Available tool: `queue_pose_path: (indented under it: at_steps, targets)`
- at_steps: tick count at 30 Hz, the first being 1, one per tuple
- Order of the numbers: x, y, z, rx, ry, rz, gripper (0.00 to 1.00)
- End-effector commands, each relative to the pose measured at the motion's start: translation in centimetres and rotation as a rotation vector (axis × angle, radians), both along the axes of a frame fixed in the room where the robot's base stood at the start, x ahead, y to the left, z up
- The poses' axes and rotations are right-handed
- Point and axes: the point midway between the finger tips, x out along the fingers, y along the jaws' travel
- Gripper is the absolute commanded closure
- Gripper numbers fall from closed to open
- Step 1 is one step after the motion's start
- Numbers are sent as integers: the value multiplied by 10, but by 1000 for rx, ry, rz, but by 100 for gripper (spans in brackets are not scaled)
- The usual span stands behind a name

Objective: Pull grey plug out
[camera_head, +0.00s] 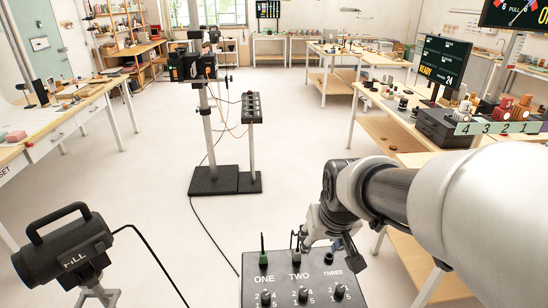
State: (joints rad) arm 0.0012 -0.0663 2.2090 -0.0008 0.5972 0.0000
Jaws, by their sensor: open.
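A dark panel (262,285) at the bottom centre is marked ONE, TWO and THREE, with a numbered knob under each label. A green plug (263,257) stands upright above ONE. A slim grey upright piece (295,241) stands above TWO and looks like the grey plug; my gripper partly covers this area. A short black piece (329,258) sits above THREE. My gripper (316,246) is open, pointing down over the panel's back edge between TWO and THREE, close to the right of the grey piece. I cannot tell whether they touch.
A black lamp marked FILL (64,250) stands at the lower left with a cable on the floor. A stand on a black base (213,181) is beyond the panel. A table (395,133) with a screen and numbered props is on the right.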

Motion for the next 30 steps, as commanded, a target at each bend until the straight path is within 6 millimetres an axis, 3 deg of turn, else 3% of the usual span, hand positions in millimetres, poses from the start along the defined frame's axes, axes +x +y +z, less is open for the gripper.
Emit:
queue_pose_path:
  at_steps: [6,12,15,25,30]
  targets:
    - [79,0,-54,1,13,0,55]
    - [128,1,-112,1,12,1,55]
    - [141,1,-133,1,12,1,55]
    - [155,1,-165,1,10,1,55]
    - [167,0,-194,1,11,0,55]
